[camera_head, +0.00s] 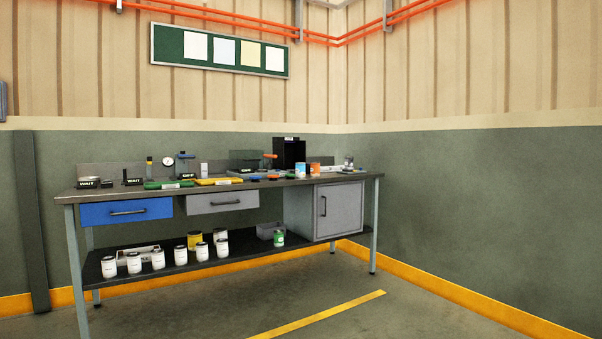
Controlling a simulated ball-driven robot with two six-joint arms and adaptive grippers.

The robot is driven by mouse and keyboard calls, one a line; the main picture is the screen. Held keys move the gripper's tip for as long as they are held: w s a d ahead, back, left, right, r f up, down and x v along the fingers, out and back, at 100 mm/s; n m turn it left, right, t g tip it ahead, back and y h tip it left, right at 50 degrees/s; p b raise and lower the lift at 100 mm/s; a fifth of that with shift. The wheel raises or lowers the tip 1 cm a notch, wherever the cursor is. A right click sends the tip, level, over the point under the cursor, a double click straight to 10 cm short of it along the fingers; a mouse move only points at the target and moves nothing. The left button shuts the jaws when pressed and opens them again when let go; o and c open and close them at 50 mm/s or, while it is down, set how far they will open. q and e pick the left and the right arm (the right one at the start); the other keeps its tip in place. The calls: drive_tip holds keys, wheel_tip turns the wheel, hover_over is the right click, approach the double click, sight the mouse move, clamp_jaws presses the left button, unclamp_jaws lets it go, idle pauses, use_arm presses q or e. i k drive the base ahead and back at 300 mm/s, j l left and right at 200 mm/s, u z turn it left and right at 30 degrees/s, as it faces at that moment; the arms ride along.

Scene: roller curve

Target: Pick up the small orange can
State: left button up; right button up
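A small orange can (315,169) stands upright on the workbench top (120,191), toward its right end. A light blue and white can (300,170) stands just left of it. A black box-like holder (289,152) stands behind the two cans. The orange can looks small from here, and its label cannot be read. Neither of my grippers shows in the view.
The bench has a blue drawer (127,211), a grey drawer (222,201) and a grey cabinet (338,211). Several white cans and a green can (279,238) stand on the lower shelf (205,260). The floor (350,310) in front is clear, with a yellow line (320,314).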

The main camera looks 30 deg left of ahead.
sight(315, 167)
drive_tip(key=i+j+u, duration=0.7)
drive_tip(key=i+u, duration=0.15)
drive_tip(key=i+j+u, duration=0.1)
drive_tip(key=i+u, duration=0.3)
drive_tip(key=i, duration=0.2)
drive_tip(key=i+j, duration=0.1)
drive_tip(key=i, duration=0.75)
drive_tip(key=i+j+z, duration=0.1)
drive_tip(key=i, duration=0.7)
drive_tip(key=i+j+z, duration=0.15)
drive_tip(key=i+z, duration=0.25)
drive_tip(key=i+j+z, duration=0.4)
drive_tip(key=i, duration=0.15)
drive_tip(key=i+j+z, duration=0.4)
drive_tip(key=i+l+u, duration=0.1)
drive_tip(key=i+l, duration=0.55)
